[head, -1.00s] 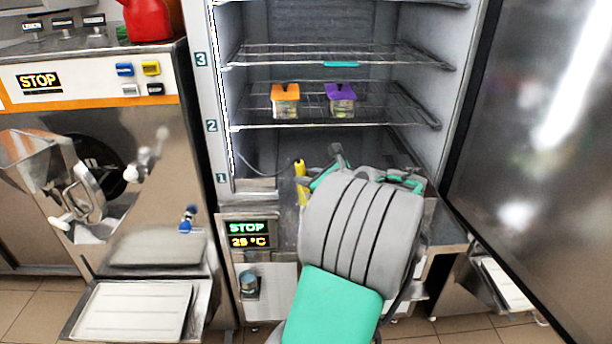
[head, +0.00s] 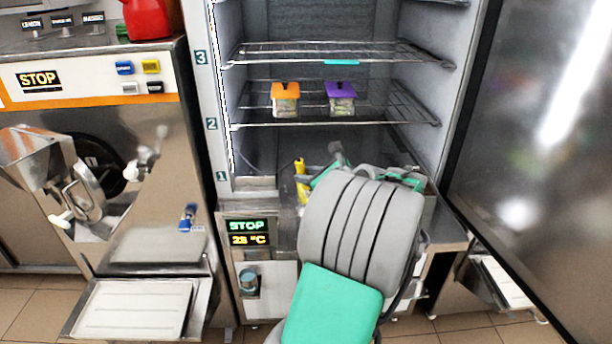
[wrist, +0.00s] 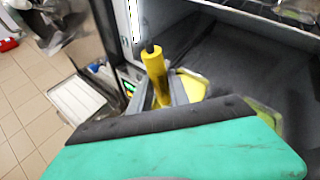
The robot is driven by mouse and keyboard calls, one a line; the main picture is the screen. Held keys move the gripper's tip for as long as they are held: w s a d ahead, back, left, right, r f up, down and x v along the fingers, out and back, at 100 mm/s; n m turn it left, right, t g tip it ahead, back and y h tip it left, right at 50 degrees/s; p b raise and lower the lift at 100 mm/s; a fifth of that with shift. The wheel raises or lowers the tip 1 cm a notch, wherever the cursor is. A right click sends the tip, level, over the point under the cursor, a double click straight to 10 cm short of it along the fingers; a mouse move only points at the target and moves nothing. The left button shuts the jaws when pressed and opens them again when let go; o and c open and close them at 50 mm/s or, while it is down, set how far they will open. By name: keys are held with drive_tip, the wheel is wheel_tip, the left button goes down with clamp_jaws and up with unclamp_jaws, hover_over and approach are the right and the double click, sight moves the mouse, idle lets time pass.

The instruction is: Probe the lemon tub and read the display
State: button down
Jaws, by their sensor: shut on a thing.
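A yellow probe handle (head: 301,180) stands near upright at the mouth of the freezer cabinet, left of my wrist. It shows larger in the wrist view (wrist: 156,75). My gripper (head: 325,172) is shut on it, its fingers partly hidden by my wrist. A yellow piece (wrist: 194,86) shows just behind the handle; I cannot tell whether it is the lemon tub. The probe's tip is hidden. The cabinet display (head: 248,232) shows green STOP above an amber reading that looks like 28 °C; its digits are blurred.
An orange-lidded tub (head: 285,99) and a purple-lidded tub (head: 340,98) stand on the rack at level 2. The cabinet door (head: 540,150) is open at right. A batch freezer machine (head: 100,150) with a tray (head: 135,310) stands at left.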

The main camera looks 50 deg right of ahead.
idle(0.3)
wheel_tip(320, 180, up, 10)
drive_tip(key=p, duration=0.9)
idle(0.4)
